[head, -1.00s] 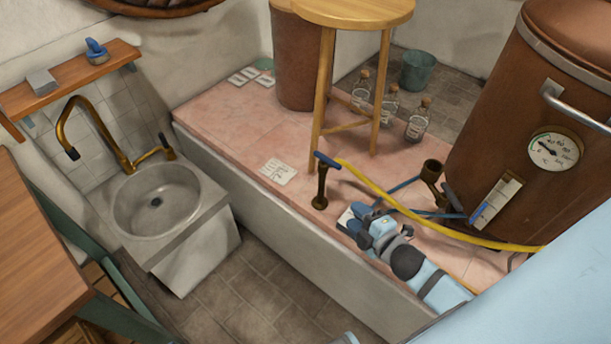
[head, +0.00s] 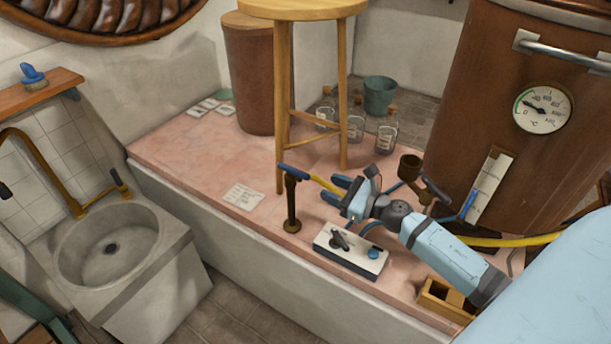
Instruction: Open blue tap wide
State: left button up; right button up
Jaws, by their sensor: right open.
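A brass upright tap (head: 292,205) with a blue lever handle (head: 293,172) stands near the front edge of the pink tiled platform. My left gripper is not in view.
A control box (head: 352,252) with a black lever and blue knob sits below my right gripper. A wooden stool (head: 302,10) stands behind the tap. A sink (head: 110,250) is at left.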

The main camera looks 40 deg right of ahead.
aim_at(306, 176)
jog(key=p+x, duration=0.1)
jog(key=x, duration=0.7)
jog(key=shift+w, duration=0.15)
grip_shut()
